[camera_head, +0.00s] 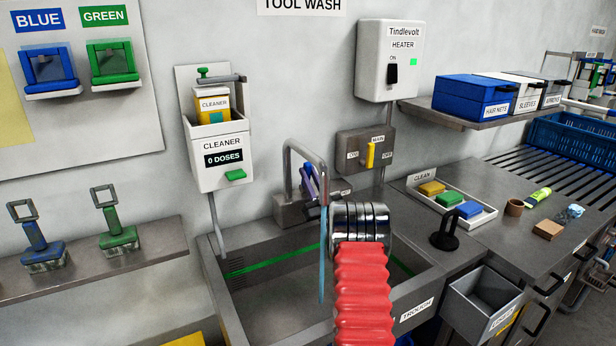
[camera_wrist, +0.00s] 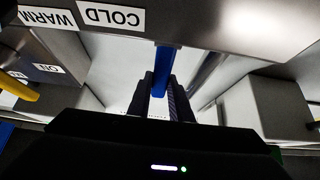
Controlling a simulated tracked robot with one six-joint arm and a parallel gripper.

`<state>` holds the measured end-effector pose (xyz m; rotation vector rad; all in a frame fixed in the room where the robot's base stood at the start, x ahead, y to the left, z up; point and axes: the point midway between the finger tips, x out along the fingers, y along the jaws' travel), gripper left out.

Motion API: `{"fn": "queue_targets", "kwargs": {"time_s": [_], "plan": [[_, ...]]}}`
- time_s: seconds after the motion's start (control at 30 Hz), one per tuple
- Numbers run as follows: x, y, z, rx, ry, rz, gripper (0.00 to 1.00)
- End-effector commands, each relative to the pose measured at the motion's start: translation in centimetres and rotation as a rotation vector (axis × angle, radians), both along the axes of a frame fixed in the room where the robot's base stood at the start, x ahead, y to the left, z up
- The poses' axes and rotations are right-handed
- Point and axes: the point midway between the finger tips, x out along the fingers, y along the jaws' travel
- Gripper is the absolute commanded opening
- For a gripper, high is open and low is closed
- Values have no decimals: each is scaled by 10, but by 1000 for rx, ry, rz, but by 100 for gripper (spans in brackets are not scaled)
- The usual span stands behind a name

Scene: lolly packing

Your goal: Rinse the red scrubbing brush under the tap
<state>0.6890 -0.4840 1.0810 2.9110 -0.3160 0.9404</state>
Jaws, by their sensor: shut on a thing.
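The tap (camera_head: 294,165) has a grey arched spout over the trough (camera_head: 270,318). A thin blue stream of water (camera_head: 322,260) falls from the spout. My gripper (camera_wrist: 162,92) is shut on the blue tap lever (camera_wrist: 164,62), close to the labels COLD and WARM on the tap's base. In the head view my arm's red sleeve and metal rings cover most of the gripper. I see no red scrubbing brush in either view; a blue brush (camera_head: 39,244) and a green brush (camera_head: 117,231) stand on the left shelf.
The heater (camera_head: 389,60) and the yellow-handled main switch box (camera_head: 353,148) are on the wall. A tray of coloured blocks (camera_head: 482,222) lies on the right counter, near a black upright fixture (camera_head: 446,235).

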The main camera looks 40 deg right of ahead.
Motion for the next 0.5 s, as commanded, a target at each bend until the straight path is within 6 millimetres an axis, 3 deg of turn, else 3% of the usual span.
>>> {"fn": "queue_targets", "kwargs": {"time_s": [0.07, 0.1, 0.33, 0.5], "plan": [[-1, -2, 0, 1, 0, -3, 0], [-1, -2, 0, 1, 0, -3, 21], [-1, -1, 0, 1, 1, -2, 37], [-1, -1, 0, 0, 1, -1, 38]]}}
